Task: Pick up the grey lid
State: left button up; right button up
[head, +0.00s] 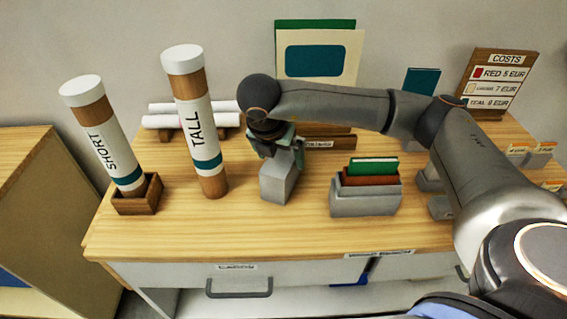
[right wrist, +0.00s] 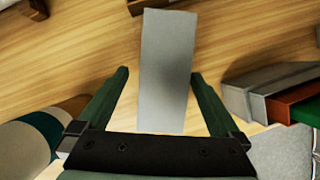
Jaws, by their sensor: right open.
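My right gripper (head: 280,147) is open, right above the piece. My left gripper is not in view.
A tube marked TALL (head: 196,121) stands close left; a tube marked SHORT (head: 103,136) leans in a wooden holder (head: 139,194). A grey box (head: 365,204) with coloured cards stands right. White rolls (head: 160,121) lie behind. The front table strip is clear.

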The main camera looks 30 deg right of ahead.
jog(key=x, duration=0.2)
jog(key=p+x, duration=0.1)
jog(key=shift+d+f, duration=0.25)
jog(key=shift+d, duration=0.25)
jog(key=shift+d+f, duration=0.1)
jog(key=shift+f, duration=0.35)
jog(key=shift+f+b, duration=0.25)
jog(key=shift+b, duration=0.3)
jog(key=c, duration=1.3)
jog(key=shift+r, duration=0.1)
